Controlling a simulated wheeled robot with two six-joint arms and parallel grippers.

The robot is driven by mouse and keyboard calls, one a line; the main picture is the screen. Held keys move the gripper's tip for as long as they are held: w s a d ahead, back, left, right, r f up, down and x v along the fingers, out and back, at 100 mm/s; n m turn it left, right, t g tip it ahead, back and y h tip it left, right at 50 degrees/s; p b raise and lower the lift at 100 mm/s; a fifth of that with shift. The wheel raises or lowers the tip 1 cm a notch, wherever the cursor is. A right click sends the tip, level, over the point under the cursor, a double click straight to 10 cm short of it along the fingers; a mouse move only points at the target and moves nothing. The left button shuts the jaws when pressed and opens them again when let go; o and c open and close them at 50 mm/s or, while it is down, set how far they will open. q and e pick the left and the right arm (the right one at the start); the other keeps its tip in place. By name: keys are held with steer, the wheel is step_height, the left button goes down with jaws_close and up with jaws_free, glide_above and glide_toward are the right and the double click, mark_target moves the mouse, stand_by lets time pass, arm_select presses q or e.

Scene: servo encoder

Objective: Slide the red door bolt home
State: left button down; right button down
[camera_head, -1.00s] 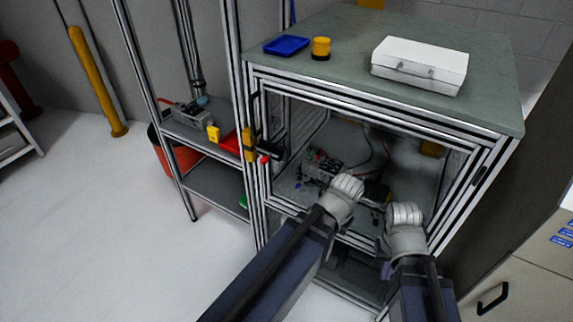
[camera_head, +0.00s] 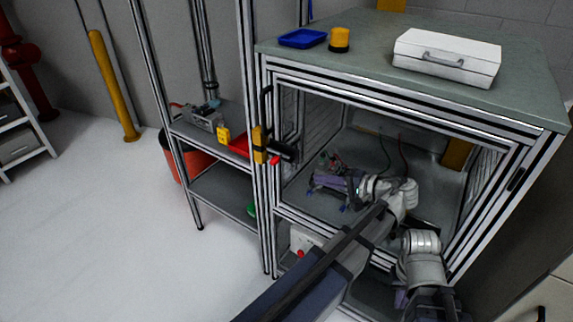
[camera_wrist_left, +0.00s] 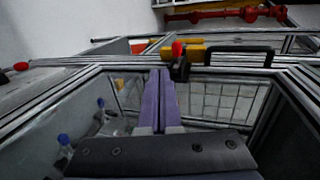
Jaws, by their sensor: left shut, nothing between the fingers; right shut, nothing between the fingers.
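The red knob of the door bolt (camera_head: 275,160) shows at the left upright of the cabinet front, beside a black latch body (camera_head: 287,151) and a yellow block (camera_head: 260,144). In the left wrist view the red knob (camera_wrist_left: 177,48) stands above the black part, just beyond my fingertips. My left gripper (camera_head: 318,181) is shut and empty, its purple fingers pointing left across the cabinet opening, apart from the knob in the head view. It also shows in the left wrist view (camera_wrist_left: 160,74). My right gripper (camera_head: 401,298) is low at the cabinet's front right, shut and mostly hidden.
The aluminium-framed cabinet has a green top (camera_head: 375,40) carrying a blue tray (camera_head: 302,38), a yellow-black cylinder (camera_head: 339,40) and a white case (camera_head: 447,56). A black handle (camera_head: 264,105) is above the bolt.

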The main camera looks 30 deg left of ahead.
arm_select(q)
steer(key=shift+w+d+r+y, duration=0.2)
steer(key=shift+d+r+y, duration=0.1)
steer(key=shift+r, duration=0.3)
steer(key=shift+w+d+r+y, duration=0.15)
steer(key=shift+r+y, duration=0.15)
steer(key=shift+r, duration=0.25)
steer(key=b, duration=0.3)
glide_toward(276, 159)
steer(key=a, duration=0.1)
steer(key=a+f, duration=0.1)
steer(key=a, duration=0.1)
steer(key=a+f, duration=0.1)
steer(key=a, duration=0.1)
steer(key=shift+w, duration=0.15)
steer(key=shift+a, duration=0.55)
steer(key=shift+a, duration=0.1)
steer(key=a, duration=0.3)
steer(key=shift+w, duration=0.15)
steer(key=shift+d, duration=0.1)
steer(key=shift+r, duration=0.1)
